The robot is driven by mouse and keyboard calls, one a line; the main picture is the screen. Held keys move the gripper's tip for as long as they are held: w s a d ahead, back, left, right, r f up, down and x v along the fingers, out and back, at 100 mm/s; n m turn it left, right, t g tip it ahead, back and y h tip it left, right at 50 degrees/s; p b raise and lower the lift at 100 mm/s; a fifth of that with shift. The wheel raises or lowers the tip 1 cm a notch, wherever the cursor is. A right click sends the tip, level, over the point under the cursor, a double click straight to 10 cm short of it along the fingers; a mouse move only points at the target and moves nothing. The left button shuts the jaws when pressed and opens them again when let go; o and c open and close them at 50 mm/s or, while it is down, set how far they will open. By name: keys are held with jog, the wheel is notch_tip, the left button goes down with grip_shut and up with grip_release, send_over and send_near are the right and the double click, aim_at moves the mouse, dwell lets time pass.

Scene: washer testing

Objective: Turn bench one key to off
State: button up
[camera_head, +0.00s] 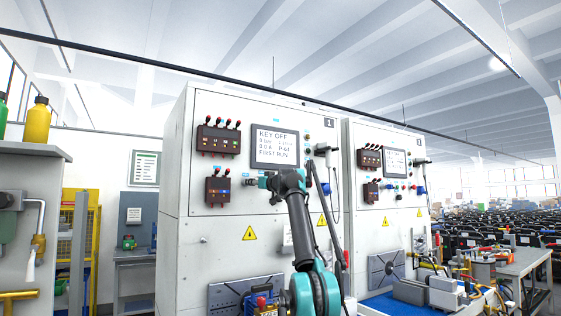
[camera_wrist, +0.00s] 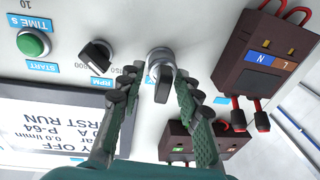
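Bench one (camera_head: 215,260) is the white cabinet marked "1" in the head view. Its screen (camera_head: 275,146) reads "KEY OFF" and "FIRST RUN". In the wrist view, which is upside down, the key switch (camera_wrist: 161,62) has a round silver collar and a dark key grip pointing down the picture. My gripper (camera_wrist: 158,86) is open, with one finger on each side of the key and a small gap visible at each side. In the head view my gripper (camera_head: 262,182) is at the panel below the screen, and my arm hides the key.
A black knob (camera_wrist: 97,56) labelled RPM and a green start button (camera_wrist: 33,42) lie left of the key in the wrist view. Dark terminal boxes (camera_wrist: 255,62) with red leads stick out close on the right. A second bench (camera_head: 385,225) stands right of bench one.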

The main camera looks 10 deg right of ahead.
jog(key=shift+s+r, duration=0.1)
jog(key=shift+s, duration=0.05)
jog(key=shift+s+d, duration=0.25)
jog(key=shift+s, duration=0.15)
jog(key=v, duration=0.8)
jog(key=shift+s+d, duration=0.1)
jog(key=shift+s, duration=0.05)
dwell(0.3)
